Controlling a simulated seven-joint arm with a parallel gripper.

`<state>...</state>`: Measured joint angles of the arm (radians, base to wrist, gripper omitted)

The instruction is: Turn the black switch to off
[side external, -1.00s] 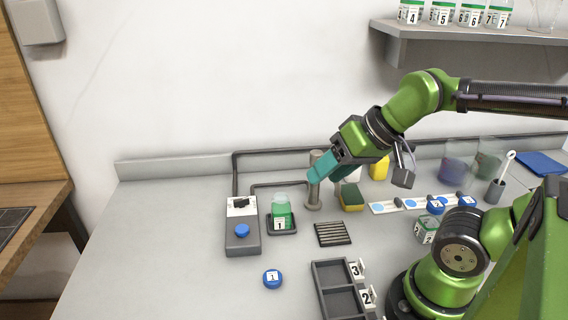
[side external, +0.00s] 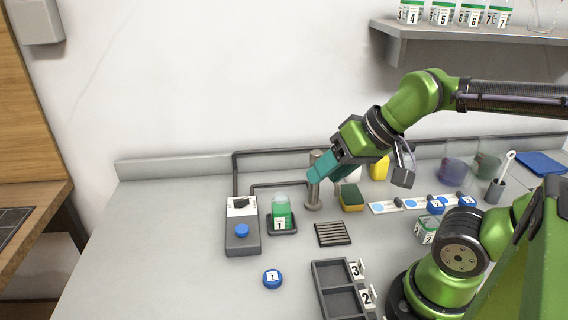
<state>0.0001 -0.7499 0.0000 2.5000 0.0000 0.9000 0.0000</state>
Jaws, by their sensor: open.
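The black switch (side external: 240,203) sits on a white plate at the far end of a grey control box (side external: 242,238). A blue round button (side external: 242,230) is on the same box, nearer the camera. The switch's exact setting is too small to read. My gripper (side external: 318,172), with teal fingers, is open in the air at the upper part of a grey metal post (side external: 313,190), to the right of the switch and apart from it. I cannot tell whether the fingers touch the post.
A green jar labelled 1 (side external: 281,212) stands on a dark pad right of the box. A blue cap (side external: 272,279) lies in front. A dark slatted grate (side external: 333,234), a sponge (side external: 351,197) and a grey rack (side external: 340,272) are to the right. Pipes run along the back.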

